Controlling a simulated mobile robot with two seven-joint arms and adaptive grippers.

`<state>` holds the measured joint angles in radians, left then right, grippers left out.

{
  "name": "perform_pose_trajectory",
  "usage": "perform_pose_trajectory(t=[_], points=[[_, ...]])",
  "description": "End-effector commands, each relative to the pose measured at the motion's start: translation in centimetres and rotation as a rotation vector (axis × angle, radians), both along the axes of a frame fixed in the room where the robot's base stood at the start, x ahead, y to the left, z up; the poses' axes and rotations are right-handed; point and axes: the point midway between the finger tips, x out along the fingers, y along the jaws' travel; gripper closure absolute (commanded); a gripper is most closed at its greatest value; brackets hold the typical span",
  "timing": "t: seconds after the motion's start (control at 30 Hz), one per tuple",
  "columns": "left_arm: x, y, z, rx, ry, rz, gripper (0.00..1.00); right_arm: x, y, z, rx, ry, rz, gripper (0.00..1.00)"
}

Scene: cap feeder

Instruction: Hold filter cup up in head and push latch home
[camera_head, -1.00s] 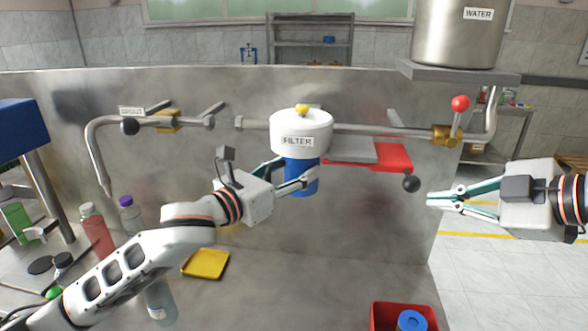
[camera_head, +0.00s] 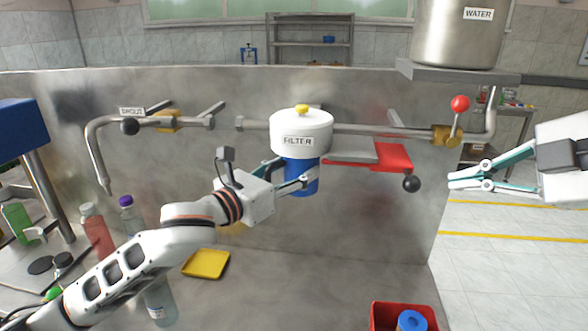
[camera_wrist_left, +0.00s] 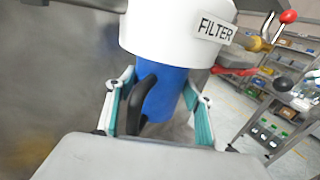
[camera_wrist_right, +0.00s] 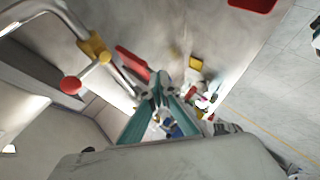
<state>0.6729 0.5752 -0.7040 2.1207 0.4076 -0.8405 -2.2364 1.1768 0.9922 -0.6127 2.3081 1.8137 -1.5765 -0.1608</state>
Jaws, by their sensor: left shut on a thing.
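The blue filter cup (camera_head: 301,176) sits upright directly under the white filter head (camera_head: 302,134). My left gripper (camera_head: 304,182) is shut on the cup, its fingers on both sides of it; in the left wrist view the blue cup (camera_wrist_left: 166,92) shows between the fingers, with a dark curved handle. The latch is a grey bar with a red plate (camera_head: 392,158) and a black ball knob (camera_head: 411,184), pointing right from under the head. My right gripper (camera_head: 462,183) is empty, right of the knob and apart from it. Its fingertips look close together; whether they touch is unclear.
A pipe with a red-knobbed valve (camera_head: 460,104) runs right of the head, below the water tank (camera_head: 455,32). A spout (camera_head: 98,150) is at left. A red bin (camera_head: 404,308) holding a blue item and a yellow tray (camera_head: 205,263) lie below. Bottles stand lower left.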

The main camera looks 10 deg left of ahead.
Motion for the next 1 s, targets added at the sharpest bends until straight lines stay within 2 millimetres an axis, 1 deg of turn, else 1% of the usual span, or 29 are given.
perform_pose_trajectory(t=[0.03, 0.2, 0.4, 0.6, 1.0], points=[[0.0, 0.0, 0.1, -0.001, -0.002, 0.000, 0.73, 0.4, 0.5, -0.4, 0.001, 0.004, 0.001, 1.00], [0.0, 0.0, 0.1, -0.001, -0.002, 0.000, 0.73, 1.7, 1.6, -1.6, 0.001, 0.001, 0.002, 1.00], [0.0, 0.0, 0.1, -0.001, -0.002, 0.000, 0.73, 2.8, 2.4, -2.5, 0.002, 0.001, 0.001, 1.00], [0.0, 0.0, 0.1, -0.001, -0.002, 0.000, 0.73, 3.2, 2.7, -2.8, 0.001, 0.000, 0.001, 1.00], [0.0, 0.0, 0.1, -0.001, -0.002, 0.000, 0.73, 3.2, 2.7, -2.8, 0.001, 0.000, 0.001, 1.00]])
